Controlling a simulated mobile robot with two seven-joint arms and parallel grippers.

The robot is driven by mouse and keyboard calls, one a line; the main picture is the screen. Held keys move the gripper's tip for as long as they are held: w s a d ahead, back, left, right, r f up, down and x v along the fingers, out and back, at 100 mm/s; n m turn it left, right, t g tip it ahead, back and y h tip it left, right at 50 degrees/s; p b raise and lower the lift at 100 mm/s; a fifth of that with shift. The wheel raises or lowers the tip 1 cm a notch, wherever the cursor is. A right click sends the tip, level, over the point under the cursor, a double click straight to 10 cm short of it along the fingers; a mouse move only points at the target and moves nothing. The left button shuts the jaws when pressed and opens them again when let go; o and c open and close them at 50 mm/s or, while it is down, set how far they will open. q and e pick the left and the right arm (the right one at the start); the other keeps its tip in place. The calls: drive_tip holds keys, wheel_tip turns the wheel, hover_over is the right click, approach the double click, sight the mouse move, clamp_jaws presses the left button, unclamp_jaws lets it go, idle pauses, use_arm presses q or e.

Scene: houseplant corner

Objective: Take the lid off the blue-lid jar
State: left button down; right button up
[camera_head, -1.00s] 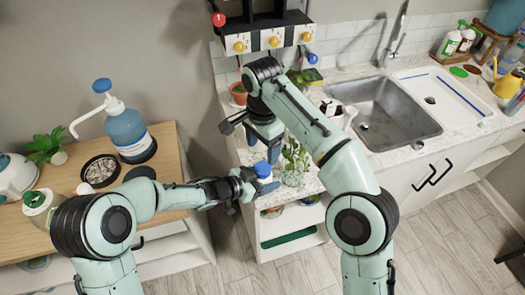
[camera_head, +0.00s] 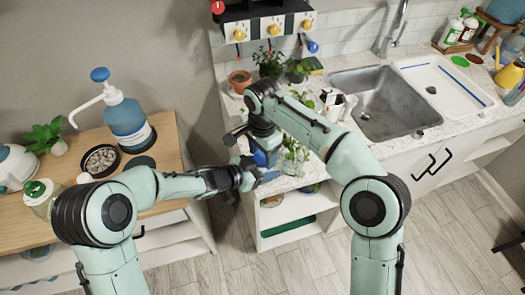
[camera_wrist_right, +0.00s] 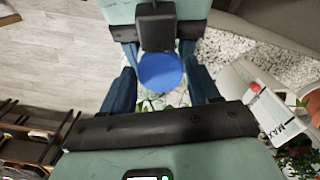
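The blue lid (camera_wrist_right: 160,72) of the jar shows as a round disc between the fingers of my right gripper (camera_wrist_right: 162,88) in the right wrist view. A narrow gap shows on each side of it, so the right gripper is open around the lid. In the head view the right gripper (camera_head: 263,153) points down over the jar at the counter's front edge and hides most of it. My left gripper (camera_head: 268,176) reaches in from the left at the jar's height. The jar body is hidden there, and I cannot tell whether the left fingers grip it.
A glass vase with a green plant (camera_head: 294,160) stands close right of the grippers. Potted plants (camera_head: 270,62) and a sink (camera_head: 378,100) are farther back. A wooden table (camera_head: 170,150) at left holds a blue pump bottle (camera_head: 126,122) and a pebble dish (camera_head: 101,160).

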drive_tip(key=c, duration=0.7)
drive_tip(key=shift+n, duration=1.8)
drive_tip(key=o, duration=1.1)
drive_tip(key=shift+o, duration=0.2)
drive_tip(key=shift+r, duration=0.1)
